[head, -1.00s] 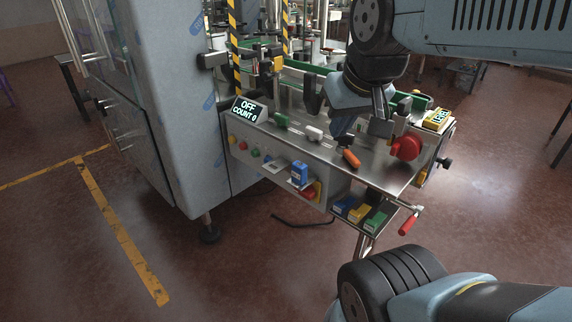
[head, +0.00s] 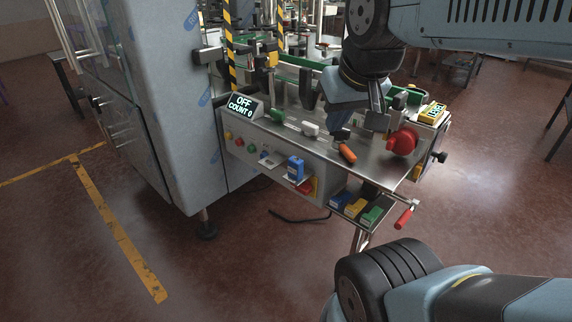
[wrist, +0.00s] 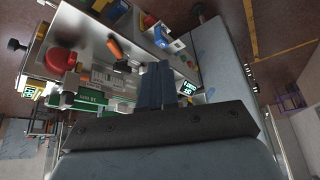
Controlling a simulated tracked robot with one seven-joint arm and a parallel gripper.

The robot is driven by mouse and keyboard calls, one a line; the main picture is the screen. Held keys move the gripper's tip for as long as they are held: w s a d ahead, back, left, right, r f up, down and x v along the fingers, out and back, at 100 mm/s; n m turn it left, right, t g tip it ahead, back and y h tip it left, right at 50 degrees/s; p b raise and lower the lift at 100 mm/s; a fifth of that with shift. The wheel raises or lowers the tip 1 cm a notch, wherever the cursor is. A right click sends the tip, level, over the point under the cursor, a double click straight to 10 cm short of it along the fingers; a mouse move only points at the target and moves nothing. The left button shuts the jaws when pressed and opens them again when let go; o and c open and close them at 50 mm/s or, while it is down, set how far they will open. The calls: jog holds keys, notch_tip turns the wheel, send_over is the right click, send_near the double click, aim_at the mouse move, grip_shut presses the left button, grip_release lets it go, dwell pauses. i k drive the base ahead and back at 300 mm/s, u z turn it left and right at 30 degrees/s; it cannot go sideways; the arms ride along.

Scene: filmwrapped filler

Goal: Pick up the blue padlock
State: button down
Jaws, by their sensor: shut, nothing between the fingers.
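The blue padlock (head: 295,168) sits upright at the front face of the machine bench, on a small ledge beside a red knob with a yellow plate. In the wrist view a blue piece that looks like the padlock (wrist: 161,37) shows beyond the fingers. My gripper (head: 338,132) is above the steel bench top, behind and to the right of the padlock, and apart from it. In the wrist view my gripper's fingers (wrist: 155,72) are together with nothing between them.
An orange handle (head: 347,154) lies on the bench top near my gripper, with a red round knob (head: 403,141) to its right. A low tray holds blue, yellow and green boxes (head: 356,208). The display (head: 241,105) reads OFF, COUNT 0. A tall cabinet (head: 180,120) stands left.

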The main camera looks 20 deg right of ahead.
aim_at(295, 164)
jog(key=z, duration=1.15)
jog(key=i, duration=0.1)
jog(key=u, duration=3.05)
jog(key=k, duration=0.95)
jog(key=z, duration=0.35)
jog(key=i, duration=0.5)
jog(key=z, duration=0.1)
